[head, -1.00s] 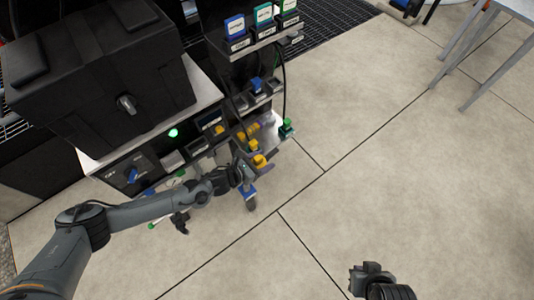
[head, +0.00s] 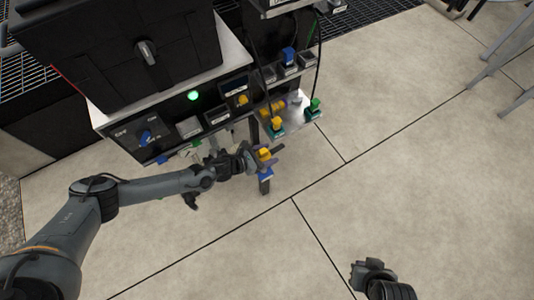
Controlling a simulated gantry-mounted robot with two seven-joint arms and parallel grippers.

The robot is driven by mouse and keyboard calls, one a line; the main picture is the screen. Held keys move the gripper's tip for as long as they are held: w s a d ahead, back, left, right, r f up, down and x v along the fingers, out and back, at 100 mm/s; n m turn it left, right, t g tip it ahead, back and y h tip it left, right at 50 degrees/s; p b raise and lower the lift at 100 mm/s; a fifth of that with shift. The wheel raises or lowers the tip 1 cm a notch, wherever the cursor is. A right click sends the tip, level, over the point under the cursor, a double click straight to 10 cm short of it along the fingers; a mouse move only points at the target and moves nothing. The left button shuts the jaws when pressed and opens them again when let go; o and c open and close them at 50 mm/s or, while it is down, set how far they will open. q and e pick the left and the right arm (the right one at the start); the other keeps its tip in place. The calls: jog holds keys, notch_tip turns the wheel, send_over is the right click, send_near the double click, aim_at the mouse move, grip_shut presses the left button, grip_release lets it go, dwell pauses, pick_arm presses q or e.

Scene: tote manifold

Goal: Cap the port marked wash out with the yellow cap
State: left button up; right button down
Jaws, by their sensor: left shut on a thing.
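My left gripper (head: 264,161) is shut on a yellow cap (head: 264,154) and holds it in front of the black rig, over the floor. A blue part shows just below the cap; I cannot tell what it belongs to. My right gripper (head: 370,270) is low in the view, far from the rig; whether its fingers are open is unclear. The rig's front panel (head: 160,135) carries a blue knob, a green light and several small labels, too small to read. I cannot tell which port is marked wash out.
Another yellow piece (head: 277,123) and a green cap (head: 315,103) are at the small tray (head: 293,118) right of the panel. A blue cap (head: 288,55) sits above them. Dark cables hang beside the rack. Metal legs (head: 495,60) stand at upper right. The floor right of the rig is clear.

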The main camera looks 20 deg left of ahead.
pick_arm(q)
jog(key=shift+f+b, duration=1.7)
jog(key=shift+f, duration=0.25)
jog(key=shift+f+b, duration=2.55)
jog(key=shift+f, duration=0.7)
jog(key=o, duration=1.2)
jog(key=shift+s, duration=0.1)
jog(key=p+v, duration=0.5)
jog(key=v, duration=0.4)
jog(key=shift+a+r+p, duration=0.1)
jog(key=shift+r+p, duration=0.05)
jog(key=shift+p, duration=0.2)
jog(key=shift+s+a+r+p, duration=0.15)
jog(key=shift+s+a+p, duration=0.2)
jog(key=shift+s, duration=0.25)
jog(key=shift+c, duration=0.2)
